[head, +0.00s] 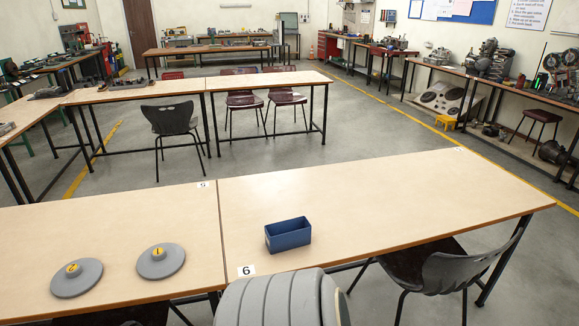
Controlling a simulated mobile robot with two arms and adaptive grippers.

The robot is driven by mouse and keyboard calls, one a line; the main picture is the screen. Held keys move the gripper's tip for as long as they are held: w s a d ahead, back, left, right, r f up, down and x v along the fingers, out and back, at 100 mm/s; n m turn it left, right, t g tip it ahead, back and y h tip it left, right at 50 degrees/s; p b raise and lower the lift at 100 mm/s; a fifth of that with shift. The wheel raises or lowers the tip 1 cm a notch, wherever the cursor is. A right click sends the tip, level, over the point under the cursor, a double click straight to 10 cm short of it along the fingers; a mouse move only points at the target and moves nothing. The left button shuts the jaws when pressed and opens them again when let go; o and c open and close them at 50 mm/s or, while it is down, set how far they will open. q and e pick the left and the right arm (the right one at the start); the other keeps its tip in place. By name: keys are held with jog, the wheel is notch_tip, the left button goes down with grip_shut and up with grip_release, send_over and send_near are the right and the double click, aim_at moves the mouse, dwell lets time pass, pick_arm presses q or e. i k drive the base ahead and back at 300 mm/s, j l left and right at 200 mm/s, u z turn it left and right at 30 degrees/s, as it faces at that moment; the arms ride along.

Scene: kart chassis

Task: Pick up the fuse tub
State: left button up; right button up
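A small blue open-topped tub (288,236), which I take to be the fuse tub, stands upright on the wooden table (400,200). It sits near the table's left part, behind the label 6. Its inside looks empty from what shows, but its floor is mostly hidden. Neither of my grippers is in the head view, and nothing touches the tub.
Two grey discs with yellow numbered knobs, one at the far left (78,281) and one beside it (162,264), lie on the left table. A dark chair (455,270) stands at the near right edge. The tabletop around the tub is clear.

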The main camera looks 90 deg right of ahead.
aim_at(288, 234)
jog(key=z, duration=2.7)
